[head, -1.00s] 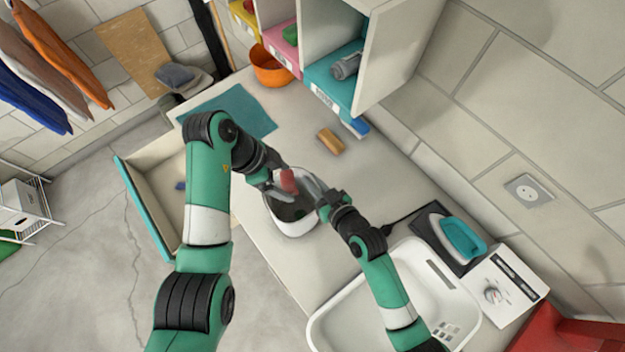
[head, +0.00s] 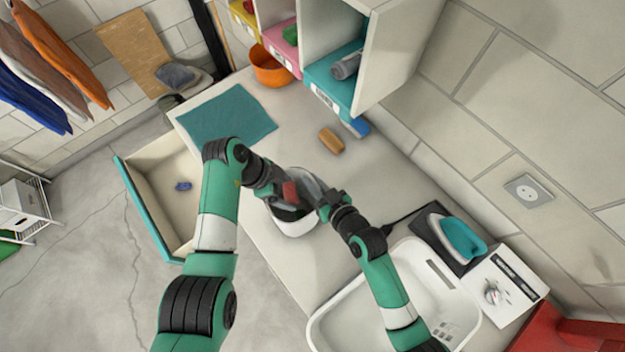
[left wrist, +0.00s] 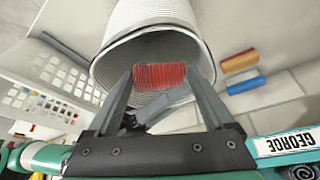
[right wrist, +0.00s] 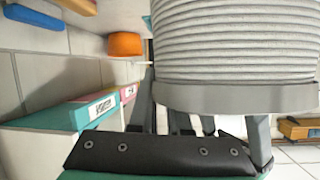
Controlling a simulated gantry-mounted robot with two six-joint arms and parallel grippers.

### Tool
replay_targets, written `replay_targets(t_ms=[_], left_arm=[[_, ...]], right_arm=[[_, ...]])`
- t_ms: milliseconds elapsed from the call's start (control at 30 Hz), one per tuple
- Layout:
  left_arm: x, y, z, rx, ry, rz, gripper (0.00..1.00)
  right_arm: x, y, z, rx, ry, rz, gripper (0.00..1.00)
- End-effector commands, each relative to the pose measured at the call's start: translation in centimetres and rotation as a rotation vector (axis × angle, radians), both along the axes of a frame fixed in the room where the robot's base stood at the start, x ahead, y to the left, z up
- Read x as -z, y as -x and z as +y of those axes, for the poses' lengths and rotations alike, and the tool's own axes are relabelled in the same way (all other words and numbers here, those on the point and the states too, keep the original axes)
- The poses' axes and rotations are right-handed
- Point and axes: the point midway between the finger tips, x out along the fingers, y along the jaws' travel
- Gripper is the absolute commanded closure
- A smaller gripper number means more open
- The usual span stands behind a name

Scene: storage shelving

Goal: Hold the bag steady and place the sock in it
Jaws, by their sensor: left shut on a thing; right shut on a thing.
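The bag (head: 293,228) is a white ribbed open container standing on the counter, with a grey rim and dark inside. The red sock (head: 291,193) is at its mouth. My left gripper (head: 284,191) is shut on the sock, which shows as a ribbed red piece (left wrist: 160,77) between the fingers, in front of the bag's opening (left wrist: 100,70). My right gripper (head: 318,194) is shut at the right side of the bag's rim; the right wrist view shows the ribbed wall (right wrist: 235,45) close above the fingers. The exact contact there is partly hidden.
A white basin (head: 330,322) and an iron (head: 462,238) stand to the right. A tan block (head: 331,140) and a blue block (head: 357,127) lie behind, below the shelving (head: 385,60). A teal mat (head: 228,115) covers the counter's far left; an open drawer (head: 150,215) juts out.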

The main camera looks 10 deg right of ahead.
Motion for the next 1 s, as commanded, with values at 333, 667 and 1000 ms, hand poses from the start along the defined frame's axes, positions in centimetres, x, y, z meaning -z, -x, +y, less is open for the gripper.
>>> replay_targets(t_ms=[333, 667, 1000], left_arm=[[1.9, 0.0, 0.0, 0.000, 0.000, 0.000, 0.67], [1.9, 0.0, 0.0, 0.001, 0.000, -0.001, 0.00], [1.1, -0.1, 0.3, 0.000, 0.001, -0.003, 0.00]], right_arm=[[0.2, 0.1, 0.0, -0.001, 0.002, 0.005, 1.00], [0.3, 0.1, 0.0, -0.001, 0.002, 0.006, 1.00], [0.3, 0.1, 0.0, -0.001, 0.002, 0.006, 1.00]])
